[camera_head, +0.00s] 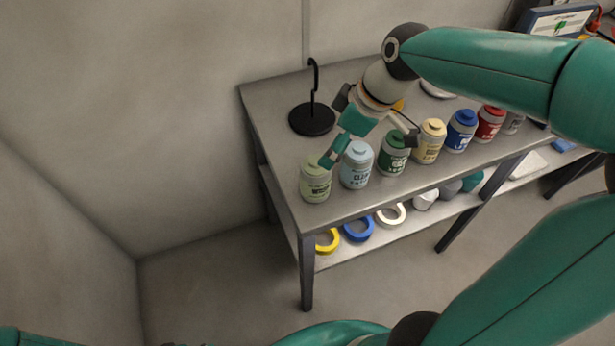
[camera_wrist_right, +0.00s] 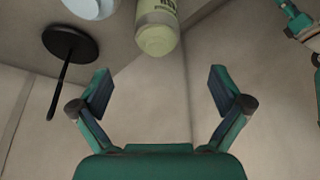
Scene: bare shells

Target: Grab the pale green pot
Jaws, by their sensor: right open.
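The pale green pot (camera_head: 315,182) stands upright at the near left corner of the grey table, the leftmost of a row of pots. In the right wrist view the pale green pot (camera_wrist_right: 157,32) shows at the top centre, ahead of the fingers and partly cut off by the frame edge. My right gripper (camera_head: 370,148) reaches in from the right over the row, one finger beside the top of the pale green pot. In its wrist view the right gripper (camera_wrist_right: 160,85) is open, with nothing between its fingers. My left gripper cannot be made out.
A light blue pot (camera_head: 357,166) stands close right of the pale green one, then dark green (camera_head: 394,155), yellow (camera_head: 429,143) and further pots. A black hook stand (camera_head: 312,118) is behind. Rings and other items lie on the lower shelf (camera_head: 375,238). Left of the table is free floor.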

